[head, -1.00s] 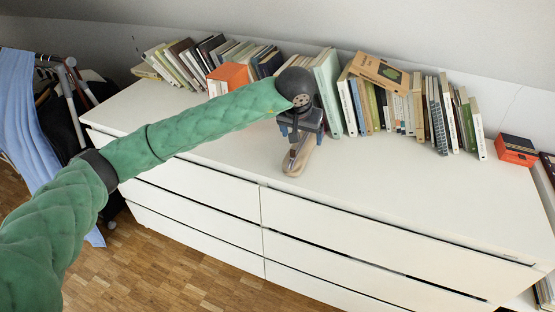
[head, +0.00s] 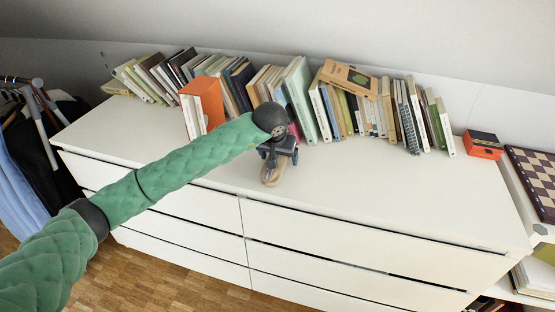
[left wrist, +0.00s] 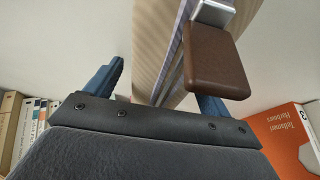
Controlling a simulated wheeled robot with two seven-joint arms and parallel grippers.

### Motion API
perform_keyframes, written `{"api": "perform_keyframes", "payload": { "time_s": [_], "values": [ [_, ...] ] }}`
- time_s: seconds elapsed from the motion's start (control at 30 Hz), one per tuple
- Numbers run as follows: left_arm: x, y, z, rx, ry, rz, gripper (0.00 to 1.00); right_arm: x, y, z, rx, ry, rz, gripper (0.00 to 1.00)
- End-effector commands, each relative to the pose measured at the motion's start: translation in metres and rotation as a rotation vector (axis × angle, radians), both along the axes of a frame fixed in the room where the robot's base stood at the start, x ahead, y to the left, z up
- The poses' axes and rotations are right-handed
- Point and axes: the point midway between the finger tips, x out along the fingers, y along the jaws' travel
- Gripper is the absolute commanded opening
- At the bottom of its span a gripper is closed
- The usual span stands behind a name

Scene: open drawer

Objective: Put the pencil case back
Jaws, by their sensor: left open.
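The pencil case (head: 269,174) is a beige, elongated thing on the white dresser top, towards its front edge. In the left wrist view the pencil case (left wrist: 150,50) shows striped beige fabric, a zip and a brown pull tab with a metal end. My left gripper (head: 277,155) is right over it, with its fingers pointing down. In the left wrist view the open left gripper (left wrist: 160,82) has one blue finger on each side of the case. I cannot tell whether the fingers touch it. The hand hides part of the case. My right gripper is not in view.
A row of books (head: 300,90) stands behind the gripper along the back. An orange book (head: 208,103) stands to its left, and an orange and black box (head: 483,145) lies at the right. The dresser top (head: 400,190) is bare at front right. A chessboard (head: 535,175) lies beyond.

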Motion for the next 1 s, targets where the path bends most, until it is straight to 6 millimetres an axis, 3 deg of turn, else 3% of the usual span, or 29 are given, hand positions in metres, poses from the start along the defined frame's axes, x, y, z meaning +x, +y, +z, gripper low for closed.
{"api": "perform_keyframes", "payload": {
  "time_s": [0.17,0.43,0.5,0.77,1.0],
  "values": [
    [0.000,0.000,0.000,0.000,0.000,0.000,0.82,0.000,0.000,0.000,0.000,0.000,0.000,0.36],
    [0.000,0.000,0.000,0.000,0.000,0.000,0.31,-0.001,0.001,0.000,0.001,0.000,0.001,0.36],
    [0.000,0.000,0.000,0.000,-0.001,0.000,0.24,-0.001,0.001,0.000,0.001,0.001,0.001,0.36],
    [0.000,0.000,0.003,0.000,-0.001,0.000,0.24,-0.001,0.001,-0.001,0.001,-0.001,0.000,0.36],
    [0.001,0.001,0.027,0.000,-0.005,-0.001,0.24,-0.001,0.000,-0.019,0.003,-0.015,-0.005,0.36]
  ]
}}
